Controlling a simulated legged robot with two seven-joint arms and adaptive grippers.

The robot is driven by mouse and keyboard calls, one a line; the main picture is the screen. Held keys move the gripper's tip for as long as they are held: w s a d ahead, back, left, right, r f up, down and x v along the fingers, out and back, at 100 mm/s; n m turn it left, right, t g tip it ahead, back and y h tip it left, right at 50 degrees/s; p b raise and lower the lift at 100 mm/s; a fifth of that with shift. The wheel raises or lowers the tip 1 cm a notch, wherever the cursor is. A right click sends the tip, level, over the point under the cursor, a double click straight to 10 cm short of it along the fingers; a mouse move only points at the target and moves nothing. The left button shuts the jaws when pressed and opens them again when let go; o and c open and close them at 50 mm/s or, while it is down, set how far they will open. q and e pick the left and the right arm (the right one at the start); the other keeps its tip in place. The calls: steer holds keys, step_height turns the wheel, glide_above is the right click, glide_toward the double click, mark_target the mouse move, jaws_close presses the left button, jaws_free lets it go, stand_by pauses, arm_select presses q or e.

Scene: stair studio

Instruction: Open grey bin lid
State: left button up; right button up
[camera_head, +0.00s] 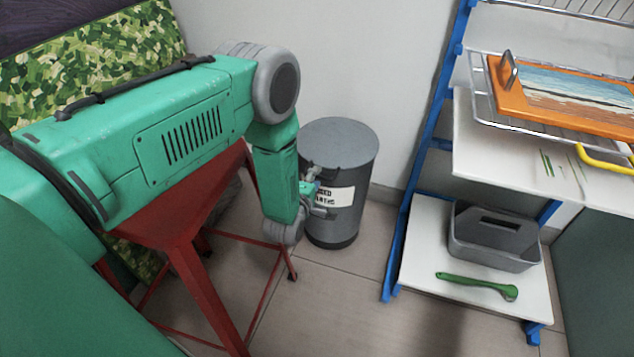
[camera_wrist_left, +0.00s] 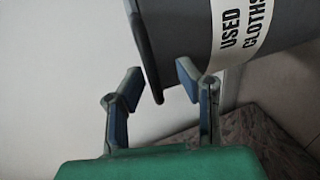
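The grey bin (camera_head: 346,210) stands on the floor against the wall, with its round grey lid (camera_head: 340,142) down on top. A white label on its side reads "USED CLOTHS" in the left wrist view (camera_wrist_left: 240,28). My left gripper (camera_head: 312,192) is at the near left side of the bin. I cannot tell whether either finger touches the rim. My right gripper is not in view.
A red stool (camera_head: 190,225) stands under my left arm, close to the bin. Tiled floor (camera_head: 350,300) lies clear before the bin.

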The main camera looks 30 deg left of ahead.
arm_select(q)
steer(key=shift+w+d, duration=0.2)
steer(key=shift+w, duration=0.2)
steer(key=shift+w+d+r, duration=0.15)
steer(key=shift+d+r, duration=0.15)
steer(key=shift+d, duration=0.15)
steer(key=shift+a+f, duration=0.15)
steer(key=shift+a, duration=0.1)
steer(key=c, duration=0.7)
steer(key=shift+a+f, duration=0.1)
steer(key=shift+a, duration=0.15)
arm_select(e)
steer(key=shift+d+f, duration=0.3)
arm_select(q)
steer(key=shift+d, duration=0.1)
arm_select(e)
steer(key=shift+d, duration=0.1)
